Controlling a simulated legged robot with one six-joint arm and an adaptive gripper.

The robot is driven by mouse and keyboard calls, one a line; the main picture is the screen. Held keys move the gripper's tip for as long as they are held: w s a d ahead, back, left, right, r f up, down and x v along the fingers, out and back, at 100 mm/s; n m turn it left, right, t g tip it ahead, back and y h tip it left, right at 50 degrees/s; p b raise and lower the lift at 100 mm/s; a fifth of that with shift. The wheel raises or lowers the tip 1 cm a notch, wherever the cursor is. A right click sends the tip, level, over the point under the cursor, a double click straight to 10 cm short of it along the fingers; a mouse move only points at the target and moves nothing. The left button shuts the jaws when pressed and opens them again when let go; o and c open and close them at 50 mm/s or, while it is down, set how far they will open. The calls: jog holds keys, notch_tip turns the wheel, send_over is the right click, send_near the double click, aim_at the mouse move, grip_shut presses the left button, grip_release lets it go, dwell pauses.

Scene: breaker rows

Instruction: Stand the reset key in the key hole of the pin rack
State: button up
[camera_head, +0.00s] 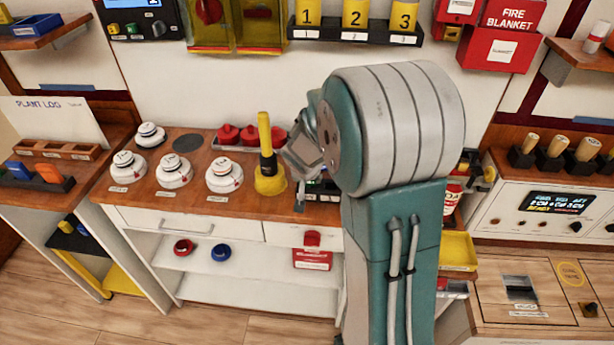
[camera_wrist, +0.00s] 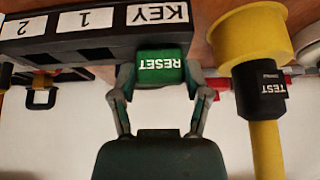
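In the wrist view, which looks upside down, the green reset key (camera_wrist: 161,67) is between the two fingers of my gripper (camera_wrist: 160,82). The fingers close on its sides, and the white RESET lettering faces the camera. The key is right at the KEY end of the black pin rack (camera_wrist: 90,42), beside the KEY label. I cannot tell how far its lower part is in the hole. The rack also carries labels 1 and 2. In the head view the rack (camera_head: 322,196) is partly hidden behind my arm, and the key is hidden.
A yellow tester with a black TEST collar (camera_wrist: 258,90) stands close beside the rack; it also shows in the head view (camera_head: 267,160). White round detectors (camera_head: 174,171) stand on the wooden counter to the left. Red items (camera_head: 228,134) sit behind.

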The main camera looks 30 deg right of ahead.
jog(key=o, duration=0.4)
jog(key=v, duration=1.2)
jog(key=shift+a, duration=0.1)
jog(key=s+a+r+n+y, duration=0.1)
jog(key=s+a+r+n, duration=0.1)
jog(key=s, duration=0.4)
jog(key=s+a+r+n+y, duration=0.1)
jog(key=s+a+r+n, duration=0.1)
jog(key=s+a, duration=0.3)
jog(key=s+a+r+n+y, duration=0.1)
jog(key=s+a, duration=0.3)
jog(key=s, duration=0.4)
jog(key=shift+s+r+n+t, duration=0.3)
jog(key=shift+s+r+n, duration=0.05)
jog(key=shift+r+n, duration=0.5)
